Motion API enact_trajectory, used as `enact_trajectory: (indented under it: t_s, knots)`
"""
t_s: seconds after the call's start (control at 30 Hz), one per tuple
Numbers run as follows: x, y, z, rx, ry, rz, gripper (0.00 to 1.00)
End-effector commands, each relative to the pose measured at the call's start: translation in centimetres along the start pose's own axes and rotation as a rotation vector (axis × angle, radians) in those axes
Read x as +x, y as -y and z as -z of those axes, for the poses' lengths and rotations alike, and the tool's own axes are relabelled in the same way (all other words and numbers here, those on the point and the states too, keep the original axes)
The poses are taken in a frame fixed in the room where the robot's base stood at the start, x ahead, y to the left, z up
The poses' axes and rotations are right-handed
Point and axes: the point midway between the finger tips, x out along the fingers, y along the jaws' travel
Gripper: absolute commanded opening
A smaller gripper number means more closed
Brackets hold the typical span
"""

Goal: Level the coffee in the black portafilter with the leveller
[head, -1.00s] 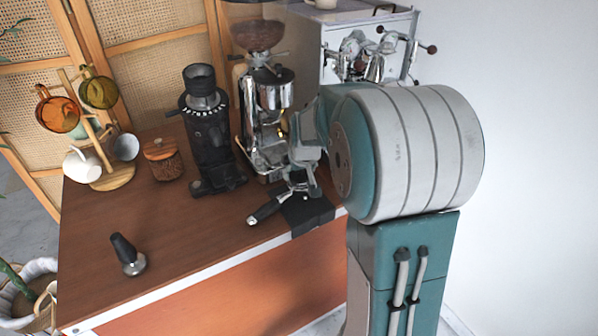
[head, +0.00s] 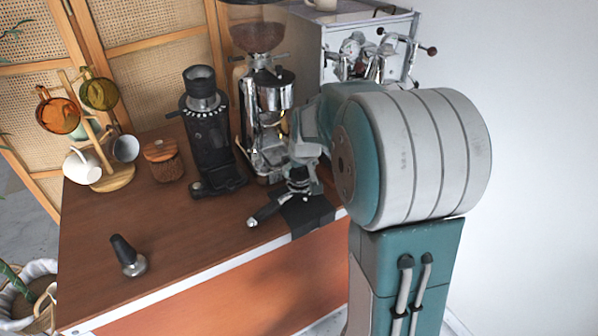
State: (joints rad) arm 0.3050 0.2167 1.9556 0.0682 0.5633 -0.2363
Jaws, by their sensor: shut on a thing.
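The black portafilter (head: 266,214) lies at the front edge of the cart top, its handle pointing left and toward the front, its head end over a black mat. My gripper (head: 300,168) is directly above the portafilter's head, partly hidden by my own arm. It is shut on a small dark, round thing, apparently the leveller (head: 298,184), which is at or just over the basket. I cannot tell whether it touches the rim. The coffee inside the basket is hidden.
The black mat (head: 312,214) hangs over the front edge. A tamper (head: 128,256) stands front left. A black grinder (head: 210,140), a chrome grinder (head: 270,120), a wooden jar (head: 161,160) and a mug tree (head: 112,178) stand behind. The espresso machine (head: 345,40) is at the back right. The front-left top is mostly clear.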

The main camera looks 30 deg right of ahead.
Motion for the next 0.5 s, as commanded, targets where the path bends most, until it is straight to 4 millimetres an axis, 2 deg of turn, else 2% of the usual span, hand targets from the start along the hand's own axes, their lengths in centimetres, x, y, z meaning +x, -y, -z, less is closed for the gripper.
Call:
enact_trajectory:
  t_s: [0.5]
  knots:
    - [-1.3, -0.1, 0.6, 0.0, -0.002, -0.001, 0.24]
